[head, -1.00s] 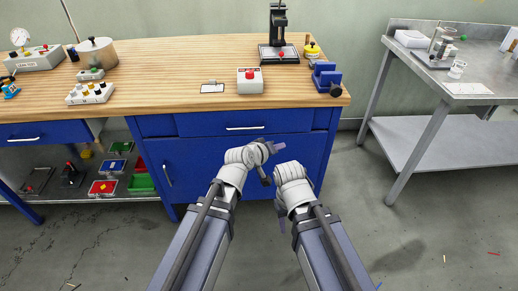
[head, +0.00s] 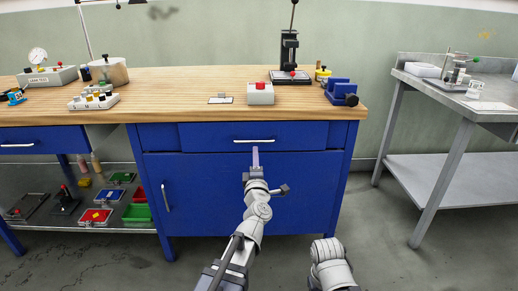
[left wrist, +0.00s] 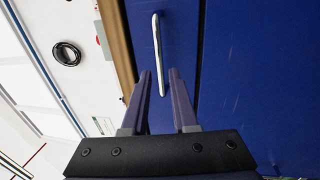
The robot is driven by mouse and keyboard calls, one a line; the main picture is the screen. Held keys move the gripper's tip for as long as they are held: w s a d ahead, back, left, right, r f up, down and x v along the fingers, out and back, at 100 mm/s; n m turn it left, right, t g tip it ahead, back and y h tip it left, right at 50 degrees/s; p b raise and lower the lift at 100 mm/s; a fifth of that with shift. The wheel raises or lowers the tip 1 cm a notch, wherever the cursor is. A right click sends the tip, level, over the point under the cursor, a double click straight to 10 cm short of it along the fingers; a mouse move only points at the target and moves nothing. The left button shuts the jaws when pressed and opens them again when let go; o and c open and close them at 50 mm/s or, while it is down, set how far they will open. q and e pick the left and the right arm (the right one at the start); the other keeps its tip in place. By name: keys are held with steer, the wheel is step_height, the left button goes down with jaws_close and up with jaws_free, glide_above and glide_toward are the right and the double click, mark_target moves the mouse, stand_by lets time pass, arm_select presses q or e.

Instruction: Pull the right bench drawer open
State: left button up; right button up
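The right bench drawer (head: 210,136) is a blue front under the wooden top, shut flush, with a horizontal silver handle (head: 254,141). My left gripper (head: 255,151) points at the drawer just below the handle in the head view. In the left wrist view the gripper (left wrist: 160,72) is open, its two fingers on either side of the near part of the handle (left wrist: 156,40). I cannot tell whether the fingers touch it. Part of my right arm shows at the bottom of the head view; its gripper is not visible.
A blue cupboard door (head: 215,195) lies below the drawer. Another drawer (head: 40,141) is at the left, above a shelf of coloured trays. A white box with a red button (head: 260,94) and a blue vise (head: 341,91) stand on the benchtop (head: 180,85). A metal table (head: 450,92) stands right.

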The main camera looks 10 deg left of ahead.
mark_target(255, 142)
arm_select(q)
steer(key=shift+w, duration=0.1)
steer(key=p+x, duration=0.1)
steer(key=x, duration=0.6)
steer(key=shift+w+a+r, duration=0.1)
steer(key=shift+w, duration=0.2)
jaws_close()
stand_by(1.2)
